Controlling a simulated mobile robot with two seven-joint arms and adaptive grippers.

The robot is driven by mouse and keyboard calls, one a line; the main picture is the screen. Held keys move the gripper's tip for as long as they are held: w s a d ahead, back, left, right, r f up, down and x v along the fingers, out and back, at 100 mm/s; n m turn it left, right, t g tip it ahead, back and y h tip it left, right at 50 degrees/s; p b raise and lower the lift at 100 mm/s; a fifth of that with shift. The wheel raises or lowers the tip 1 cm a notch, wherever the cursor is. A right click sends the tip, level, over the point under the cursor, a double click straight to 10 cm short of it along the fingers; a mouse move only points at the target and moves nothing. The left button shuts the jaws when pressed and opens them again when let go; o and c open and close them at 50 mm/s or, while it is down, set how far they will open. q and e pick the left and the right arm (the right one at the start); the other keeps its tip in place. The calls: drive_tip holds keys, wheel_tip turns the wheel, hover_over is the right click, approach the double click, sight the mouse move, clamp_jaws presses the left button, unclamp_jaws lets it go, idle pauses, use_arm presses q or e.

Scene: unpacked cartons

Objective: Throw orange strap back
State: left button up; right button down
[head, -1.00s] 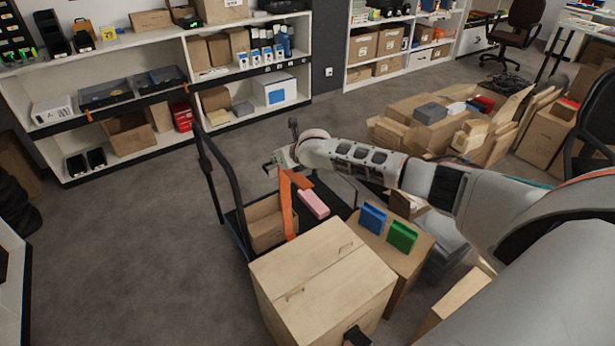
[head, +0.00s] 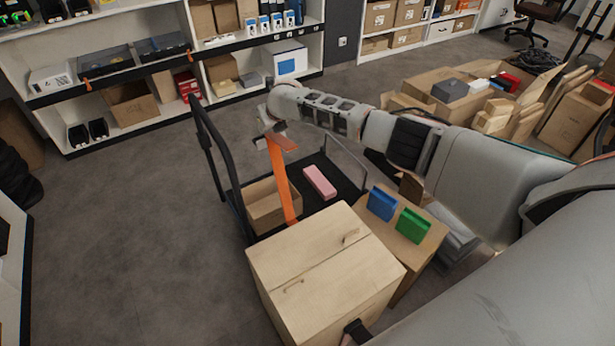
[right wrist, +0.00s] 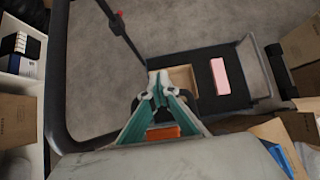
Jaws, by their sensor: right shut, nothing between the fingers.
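The orange strap (head: 281,178) is a long flat band. In the head view it runs from beside my right gripper (head: 271,136) down to the open carton on the black cart. My right arm reaches over the cart from the right. In the right wrist view, the right gripper (right wrist: 157,84) has its fingertips together with nothing between them. A short piece of orange strap (right wrist: 165,132) shows between the finger linkages, behind the tips. The strap's lower end is hidden at the carton and wooden box. My left gripper is out of view.
The black cart (head: 330,200) carries an open carton (head: 262,207) and a pink block (head: 319,182). A large wooden box (head: 318,265) stands in front. Blue (head: 381,203) and green (head: 412,225) items stand on a carton to its right. Floor on the left is clear.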

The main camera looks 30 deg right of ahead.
use_arm(q)
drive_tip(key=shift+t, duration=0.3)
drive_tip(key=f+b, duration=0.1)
drive_tip(key=b, duration=0.2)
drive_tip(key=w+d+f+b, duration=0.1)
drive_tip(key=b, duration=0.3)
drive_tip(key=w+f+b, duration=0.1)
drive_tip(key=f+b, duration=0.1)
drive_tip(key=b, duration=0.2)
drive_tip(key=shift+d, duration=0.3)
use_arm(e)
drive_tip(key=w+f+g, duration=0.2)
drive_tip(key=w+f, duration=0.1)
drive_tip(key=w, duration=0.3)
drive_tip(key=shift+f+g, duration=0.15)
drive_tip(key=shift+g, duration=0.25)
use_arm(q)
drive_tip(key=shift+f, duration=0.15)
use_arm(e)
drive_tip(key=shift+f, duration=0.1)
